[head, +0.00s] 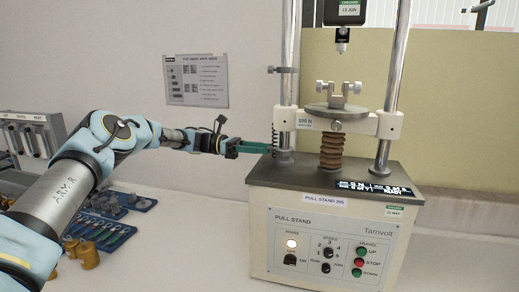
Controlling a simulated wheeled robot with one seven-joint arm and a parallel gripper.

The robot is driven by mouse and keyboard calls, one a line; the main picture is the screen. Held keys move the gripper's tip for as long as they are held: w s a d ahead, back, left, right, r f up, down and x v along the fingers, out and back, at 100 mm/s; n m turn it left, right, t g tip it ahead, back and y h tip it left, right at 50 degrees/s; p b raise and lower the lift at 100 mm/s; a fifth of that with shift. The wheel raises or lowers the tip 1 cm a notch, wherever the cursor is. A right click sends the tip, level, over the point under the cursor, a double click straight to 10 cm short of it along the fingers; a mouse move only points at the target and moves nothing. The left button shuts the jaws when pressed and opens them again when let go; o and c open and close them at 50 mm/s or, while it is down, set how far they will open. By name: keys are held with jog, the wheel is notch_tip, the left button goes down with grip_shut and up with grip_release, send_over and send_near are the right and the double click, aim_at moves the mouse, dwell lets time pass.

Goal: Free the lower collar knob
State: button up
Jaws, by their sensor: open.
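The pull stand (330,243) is a cream machine with two upright steel columns. On its left column, a dark upper collar (285,70) with a side knob (271,69) sits well above the crosshead (364,122). What looks like the lower collar (285,157) sits low on the same column, just above the dark top plate. Its knob is not clearly visible and may be behind my fingers. My gripper (268,148), with teal fingers, reaches in from the left, roughly level, with its tips beside that collar. The picture does not show whether they touch it. No held object shows.
A round table (336,111) with clamp screws and brown bellows (331,151) stand between the columns. A blue tray (113,226) with tools and brass weights (88,257) lie at left.

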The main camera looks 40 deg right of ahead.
jog(key=b+v, duration=0.4)
jog(key=v, duration=0.6)
jog(key=shift+w+a+b, duration=0.2)
jog(key=shift+w+b, duration=0.15)
jog(key=shift+b, duration=0.05)
jog(key=a+f+m+t+y, duration=0.15)
jog(key=a+f+t, duration=0.25)
jog(key=a, duration=0.6)
jog(key=a+f+m+t+y, duration=0.1)
jog(key=a+f+t+y, duration=0.3)
jog(key=a, duration=0.5)
jog(key=a+f+m+t+y, duration=0.1)
jog(key=a+f+m+t, duration=0.3)
jog(key=a, duration=0.6)
jog(key=s+a+t+y, duration=0.1)
jog(key=s+a, duration=0.3)
jog(key=a, duration=0.4)
jog(key=s+a+m+t+y, duration=0.1)
jog(key=s+a+t, duration=0.1)
jog(key=s+a, duration=0.2)
jog(key=s+a+f+m+t+y, duration=0.1)
jog(key=s+a, duration=0.3)
jog(key=a, duration=0.7)
jog(key=shift+s+a+t, duration=0.2)
jog(key=shift+a+t, duration=0.1)
jog(key=shift+a, duration=0.05)
